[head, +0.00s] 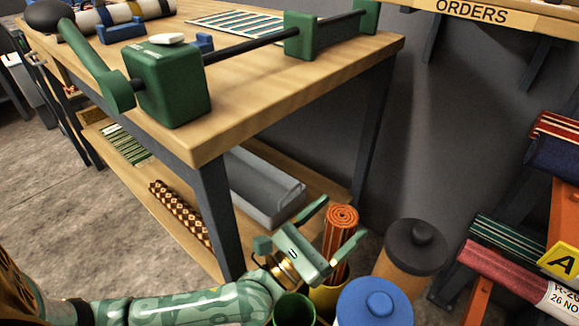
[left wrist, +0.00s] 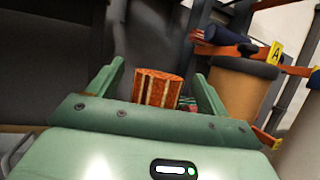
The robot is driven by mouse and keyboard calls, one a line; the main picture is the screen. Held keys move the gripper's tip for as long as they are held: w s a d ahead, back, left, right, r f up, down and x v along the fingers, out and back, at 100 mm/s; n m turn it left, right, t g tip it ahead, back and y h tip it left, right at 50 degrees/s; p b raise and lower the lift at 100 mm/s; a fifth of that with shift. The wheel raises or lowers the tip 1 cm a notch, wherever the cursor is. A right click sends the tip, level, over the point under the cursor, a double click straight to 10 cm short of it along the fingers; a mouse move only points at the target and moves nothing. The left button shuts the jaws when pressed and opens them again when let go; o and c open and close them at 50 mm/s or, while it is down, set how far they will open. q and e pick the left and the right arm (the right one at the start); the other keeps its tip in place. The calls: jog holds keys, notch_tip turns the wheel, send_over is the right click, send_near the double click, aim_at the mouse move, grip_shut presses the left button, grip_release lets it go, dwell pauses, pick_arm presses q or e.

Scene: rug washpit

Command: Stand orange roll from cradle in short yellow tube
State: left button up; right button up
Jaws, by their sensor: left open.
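The orange roll (head: 341,225) stands upright with its lower end inside the short yellow tube (head: 328,298), beside the bench. Its striped side and spiral top end show. My left gripper (head: 343,219) is open, with one finger on each side of the roll's upper part. In the left wrist view the roll (left wrist: 158,88) shows between the two spread fingers (left wrist: 161,80), with gaps on both sides. The gripper's body hides part of the tube. Blue cradle supports (head: 121,31) are on the bench top. My right gripper is not in view.
A green tube (head: 294,309), a blue-lidded container (head: 374,303) and a black-lidded tan container (head: 415,247) crowd around the yellow tube. The wooden bench (head: 300,85) stands behind left, with a grey bin (head: 264,187) on its shelf. Rolls lie on an orange rack (head: 563,212) at right.

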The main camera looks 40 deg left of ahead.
pick_arm(q)
jog(key=p+v, duration=0.3)
jog(key=v, duration=1.3)
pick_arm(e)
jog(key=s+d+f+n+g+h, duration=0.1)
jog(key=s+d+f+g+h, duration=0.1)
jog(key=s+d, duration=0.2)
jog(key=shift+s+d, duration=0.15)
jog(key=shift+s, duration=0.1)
